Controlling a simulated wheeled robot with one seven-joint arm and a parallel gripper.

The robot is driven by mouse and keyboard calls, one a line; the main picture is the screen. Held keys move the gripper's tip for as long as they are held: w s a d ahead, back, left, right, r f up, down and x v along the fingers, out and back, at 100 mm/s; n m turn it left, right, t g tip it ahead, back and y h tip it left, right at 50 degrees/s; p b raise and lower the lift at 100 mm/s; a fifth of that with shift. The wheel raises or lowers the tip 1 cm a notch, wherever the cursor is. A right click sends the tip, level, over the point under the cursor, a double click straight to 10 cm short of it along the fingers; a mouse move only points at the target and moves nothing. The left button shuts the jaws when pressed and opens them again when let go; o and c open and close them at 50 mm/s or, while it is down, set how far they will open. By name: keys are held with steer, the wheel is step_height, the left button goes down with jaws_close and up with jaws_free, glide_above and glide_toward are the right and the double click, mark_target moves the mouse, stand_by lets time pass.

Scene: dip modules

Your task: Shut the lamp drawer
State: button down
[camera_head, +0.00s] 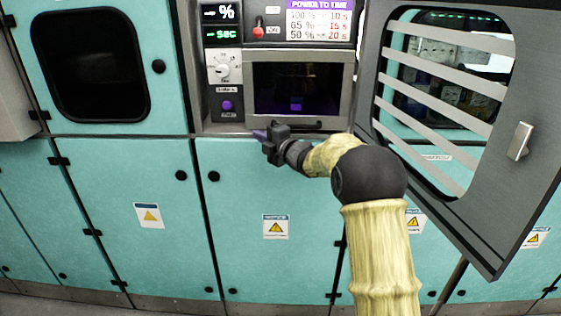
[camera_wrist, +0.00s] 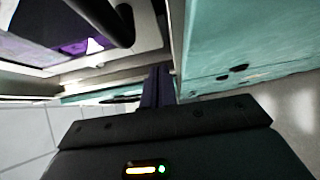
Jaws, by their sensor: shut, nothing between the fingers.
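The lamp drawer (camera_head: 349,92) is the grey-framed front with a dark, purple-lit window, set in the panel at upper middle in the head view. A black bar handle runs along its lower edge, partly behind my gripper. In the wrist view the drawer front (camera_wrist: 80,66) fills the upper left, with its dark handle (camera_wrist: 124,28) close by. I cannot tell how far the drawer stands out. My gripper (camera_head: 259,134) is shut and empty, just below the drawer's lower left corner. Its purple fingers (camera_wrist: 157,88) also show in the wrist view, beside the drawer front; contact is unclear.
A grey slatted door (camera_head: 480,165) stands open at right, close to my arm. Left of the drawer is a control panel (camera_head: 222,70) with a dial and displays. Teal cabinet doors (camera_head: 270,200) with round black knobs lie below.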

steer(key=b+v, duration=0.1)
steer(key=v, duration=0.9)
steer(key=c, duration=2.2)
jaws_free()
